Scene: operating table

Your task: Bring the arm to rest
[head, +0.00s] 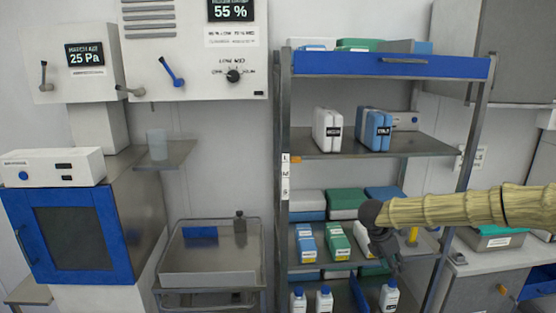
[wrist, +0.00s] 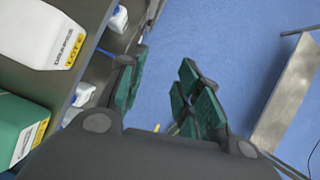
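My arm (head: 460,208), in a ribbed yellowish sleeve, reaches in from the right in the head view. My gripper (head: 385,258) hangs down at its end, in front of the shelf rack's lower shelves. In the wrist view my gripper (wrist: 158,92) has its two green-padded fingers apart, with only blue floor seen between them. It holds nothing.
A metal rack (head: 370,152) carries boxes and bottles. In the wrist view a white box (wrist: 45,35) and a green box (wrist: 15,125) are close at left. A metal cart (head: 210,258) stands left of the rack. A blue-doored cabinet (head: 75,238) stands further left.

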